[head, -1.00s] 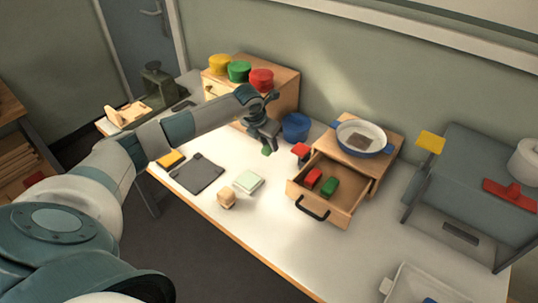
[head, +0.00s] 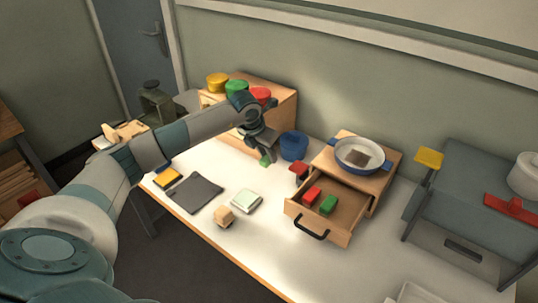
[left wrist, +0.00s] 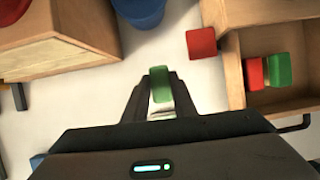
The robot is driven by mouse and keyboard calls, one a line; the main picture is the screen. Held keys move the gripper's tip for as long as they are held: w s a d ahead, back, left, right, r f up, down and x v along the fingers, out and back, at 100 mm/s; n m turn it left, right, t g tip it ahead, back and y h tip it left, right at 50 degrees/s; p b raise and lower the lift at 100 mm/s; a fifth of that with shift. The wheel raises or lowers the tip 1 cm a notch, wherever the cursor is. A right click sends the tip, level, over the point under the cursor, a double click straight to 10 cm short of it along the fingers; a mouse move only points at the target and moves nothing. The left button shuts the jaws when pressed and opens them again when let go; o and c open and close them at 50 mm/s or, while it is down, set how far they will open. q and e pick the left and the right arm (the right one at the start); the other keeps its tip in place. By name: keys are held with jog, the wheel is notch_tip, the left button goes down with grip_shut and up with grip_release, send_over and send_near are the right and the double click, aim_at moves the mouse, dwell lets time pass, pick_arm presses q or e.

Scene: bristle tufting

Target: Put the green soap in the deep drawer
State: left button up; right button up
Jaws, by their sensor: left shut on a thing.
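The green soap (left wrist: 159,82) is held between the fingers of my left gripper (left wrist: 160,98). In the head view the soap (head: 265,160) shows just below my left gripper (head: 262,146), in front of the blue cup and left of the drawer. The open wooden drawer (head: 345,236) has a black handle at its front and sticks out of a small wooden cabinet. It also shows at the right of the left wrist view (left wrist: 234,72). A red block (head: 312,194) and another green block (head: 328,204) lie inside it. My right gripper is not in view.
A separate red block (head: 299,168) is beside the drawer, left of the cabinet. A blue cup (head: 294,146) stands behind it. A blue-rimmed pan (head: 362,156) sits on the cabinet (head: 378,182). A dark mat (head: 196,193) and wooden block (head: 224,217) lie nearer the front edge.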

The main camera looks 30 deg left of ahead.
pick_arm(q)
jog(key=s+d+r+m+g+h, duration=0.1)
jog(key=s+d+m, duration=0.2)
jog(key=d+m, duration=0.2)
jog(key=s+d+r+m+g+h, duration=0.1)
jog(key=s+d+m+g, duration=0.1)
jog(key=d+m, duration=0.3)
jog(key=s+d+r+m+g+h, duration=0.1)
jog(key=s+d+m+h, duration=0.1)
jog(key=s+d+m, duration=0.3)
jog(key=shift+d+r+m, duration=0.35)
jog(key=shift+d+m, duration=0.25)
jog(key=shift+m, duration=0.4)
jog(key=s+d+r+m+g+y, duration=0.2)
jog(key=s+m, duration=0.4)
jog(key=m, duration=0.3)
jog(key=s+d+r+m+g+y, duration=0.2)
jog(key=s+d+r+m+g, duration=0.1)
jog(key=s+m, duration=0.4)
jog(key=shift+m, duration=0.9)
jog(key=shift+s+r, duration=0.1)
